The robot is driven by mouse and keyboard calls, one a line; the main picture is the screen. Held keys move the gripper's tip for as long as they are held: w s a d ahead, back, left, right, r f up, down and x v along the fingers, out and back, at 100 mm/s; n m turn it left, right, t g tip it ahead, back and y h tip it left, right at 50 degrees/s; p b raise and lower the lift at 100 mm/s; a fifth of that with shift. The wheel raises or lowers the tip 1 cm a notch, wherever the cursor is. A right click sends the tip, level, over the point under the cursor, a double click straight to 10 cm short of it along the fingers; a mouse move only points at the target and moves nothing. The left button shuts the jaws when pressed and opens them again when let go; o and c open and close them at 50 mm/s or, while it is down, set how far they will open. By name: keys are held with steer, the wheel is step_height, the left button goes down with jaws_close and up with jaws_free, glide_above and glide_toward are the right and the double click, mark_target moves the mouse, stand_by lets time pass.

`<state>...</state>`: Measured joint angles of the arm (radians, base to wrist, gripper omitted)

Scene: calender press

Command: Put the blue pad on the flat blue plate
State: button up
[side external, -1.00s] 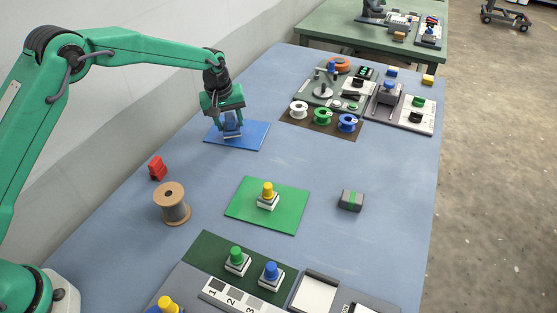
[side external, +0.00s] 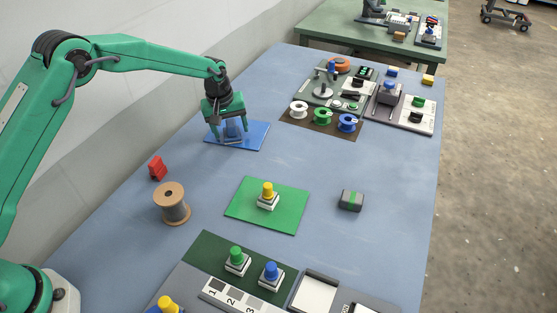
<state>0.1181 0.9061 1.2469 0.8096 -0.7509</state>
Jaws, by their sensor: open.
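The flat blue plate (side external: 258,137) lies on the table below my gripper. My gripper (side external: 232,137) is low over the plate, jaws open, pointing down. A blue piece (side external: 234,127), which looks like the blue pad, stands between the spread fingers. It appears to rest on the plate, but the fingers partly hide it and I cannot tell its exact contact. Another blue-topped piece on a pale base (side external: 271,273) stands on the dark green mat at the front.
A green plate (side external: 240,208) holds a yellow-topped piece (side external: 267,194). A wooden spool (side external: 172,205), a red clip (side external: 157,168) and a grey-green block (side external: 350,200) stand nearby. Several coloured spools sit on a brown mat (side external: 290,121).

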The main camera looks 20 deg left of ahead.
mark_target(225, 138)
steer(key=shift+r, duration=0.2)
step_height(225, 138, up, 12)
steer(key=s, duration=0.2)
stand_by(0.4)
steer(key=shift+s+a, duration=0.1)
steer(key=shift+a, duration=0.05)
stand_by(0.4)
steer(key=s+a+r+m+t, duration=0.2)
steer(key=s+a+r+m, duration=0.15)
steer(key=s+r, duration=1.15)
steer(key=s+a+f+m, duration=0.1)
steer(key=s+f+m, duration=0.1)
steer(key=s, duration=0.9)
steer(key=s+a+f+m+t, duration=0.1)
steer(key=s+a+f, duration=0.1)
steer(key=s, duration=0.9)
steer(key=shift+a+m+t, duration=0.25)
steer(key=shift+m+t, duration=0.05)
steer(key=shift+m, duration=0.05)
